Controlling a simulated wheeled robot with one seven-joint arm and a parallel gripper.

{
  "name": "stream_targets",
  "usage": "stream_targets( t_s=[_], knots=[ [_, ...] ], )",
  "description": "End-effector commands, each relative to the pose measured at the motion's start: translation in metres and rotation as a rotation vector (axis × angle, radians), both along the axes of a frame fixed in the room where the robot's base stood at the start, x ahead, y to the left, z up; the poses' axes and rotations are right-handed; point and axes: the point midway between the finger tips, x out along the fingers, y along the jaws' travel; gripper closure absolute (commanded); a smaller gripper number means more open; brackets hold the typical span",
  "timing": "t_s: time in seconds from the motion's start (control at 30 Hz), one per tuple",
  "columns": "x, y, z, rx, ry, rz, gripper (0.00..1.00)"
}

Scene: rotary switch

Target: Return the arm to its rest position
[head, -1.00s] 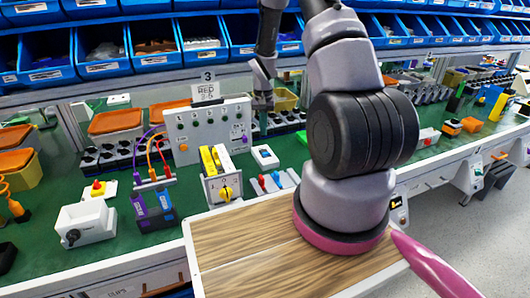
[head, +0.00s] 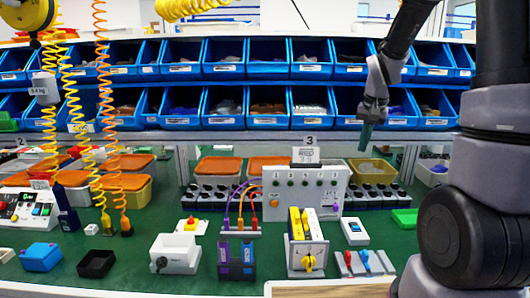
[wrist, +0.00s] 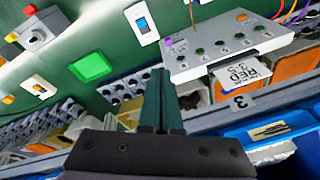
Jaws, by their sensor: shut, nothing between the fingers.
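My gripper (head: 366,134) hangs from my arm at the upper right of the head view, in front of the blue bins and above the back of the green bench. Its fingers point down and are closed together with nothing between them. In the wrist view the shut fingers (wrist: 163,103) show as a dark green pair. The rotary switch, a box with a yellow knob (head: 308,262), stands on the bench well below and left of the gripper. The gripper touches nothing that I can see.
A white control panel (head: 290,190) marked 3 stands on the bench, below and left of the gripper. Rows of blue bins (head: 265,106) run behind it. Yellow and orange coiled cables (head: 105,120) hang at the left. A wooden board (head: 330,290) lies at the front.

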Motion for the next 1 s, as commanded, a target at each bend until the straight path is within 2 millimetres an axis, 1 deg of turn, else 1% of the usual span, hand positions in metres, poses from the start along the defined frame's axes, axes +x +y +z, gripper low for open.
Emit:
stream_targets(
  t_s=[0.03, 0.1, 0.17, 0.2, 0.27, 0.3, 0.43, 0.5, 0.6, 0.7, 0.83, 1.0],
  knots=[
    [-0.012, 0.004, 0.023, 0.004, -0.033, 0.005, 1.00],
    [-0.030, 0.010, 0.049, 0.010, -0.069, 0.014, 1.00],
    [-0.046, 0.015, 0.070, 0.017, -0.102, 0.022, 1.00],
    [-0.058, 0.019, 0.082, 0.023, -0.122, 0.029, 1.00],
    [-0.075, 0.024, 0.100, 0.030, -0.156, 0.038, 1.00],
    [-0.088, 0.027, 0.110, 0.035, -0.174, 0.045, 1.00],
    [-0.129, 0.038, 0.139, 0.055, -0.245, 0.069, 1.00],
    [-0.151, 0.043, 0.150, 0.066, -0.281, 0.083, 1.00],
    [-0.179, 0.049, 0.161, 0.081, -0.326, 0.101, 1.00],
    [-0.199, 0.054, 0.167, 0.092, -0.357, 0.115, 1.00],
    [-0.213, 0.057, 0.170, 0.101, -0.380, 0.126, 1.00],
    [-0.217, 0.058, 0.170, 0.103, -0.385, 0.130, 1.00]
  ],
)
